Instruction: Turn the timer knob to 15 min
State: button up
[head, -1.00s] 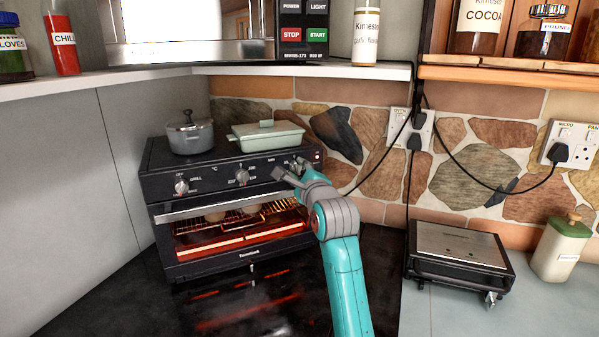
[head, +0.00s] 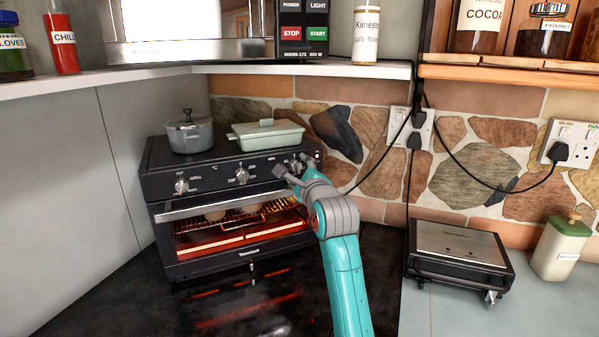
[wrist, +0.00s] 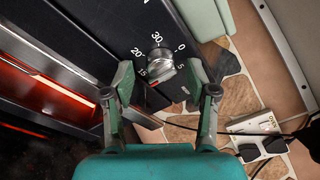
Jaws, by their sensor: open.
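The timer knob (wrist: 160,62) is a silver dial on the black oven's front panel. Around it I read 0, 5, 15, 20 and 30. A red mark on the knob is at its lower edge in the wrist view, close to the 15. My gripper (wrist: 159,78) is open, with one finger on each side of the knob; I cannot tell whether either finger touches it. In the head view my gripper (head: 293,171) is at the right end of the oven panel and largely covers the timer knob.
The oven (head: 160,186) glows inside, with two more knobs to the left. A grey pot (head: 190,137) and a pale green dish (head: 268,135) stand on top. A grill (head: 460,246) sits to the right. Cables hang from the wall socket (head: 411,125).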

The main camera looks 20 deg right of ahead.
jog(key=shift+s, duration=0.1)
jog(key=s, duration=1.1)
jog(key=shift+s+d, duration=0.2)
jog(key=shift+s, duration=0.2)
